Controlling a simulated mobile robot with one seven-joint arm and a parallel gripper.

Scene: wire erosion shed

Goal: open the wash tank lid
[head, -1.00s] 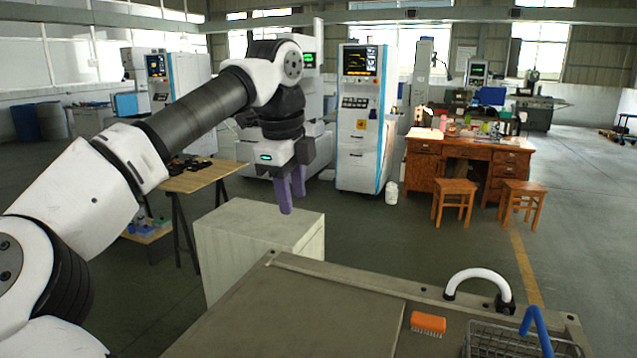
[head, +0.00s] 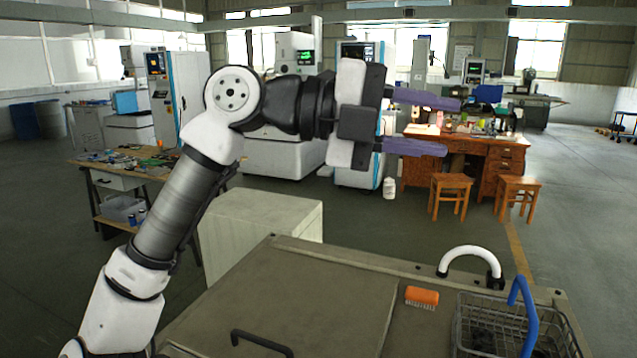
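The wash tank lid (head: 310,305) is a flat grey-brown panel at the bottom of the head view. It lies flat and looks closed, flush with the top around it. Its black bar handle (head: 262,341) shows at the bottom edge of the picture. My gripper (head: 438,124) is in the air, well above and beyond the lid. It points to the right, and its two purple fingers are spread apart with nothing between them. It touches neither the lid nor the handle.
To the lid's right are an orange brush (head: 422,297), a wire basket (head: 490,328) with a blue handle, and a white curved pipe (head: 470,250). A pale block (head: 262,230) stands behind the tank. A cluttered workbench (head: 130,170) is at left.

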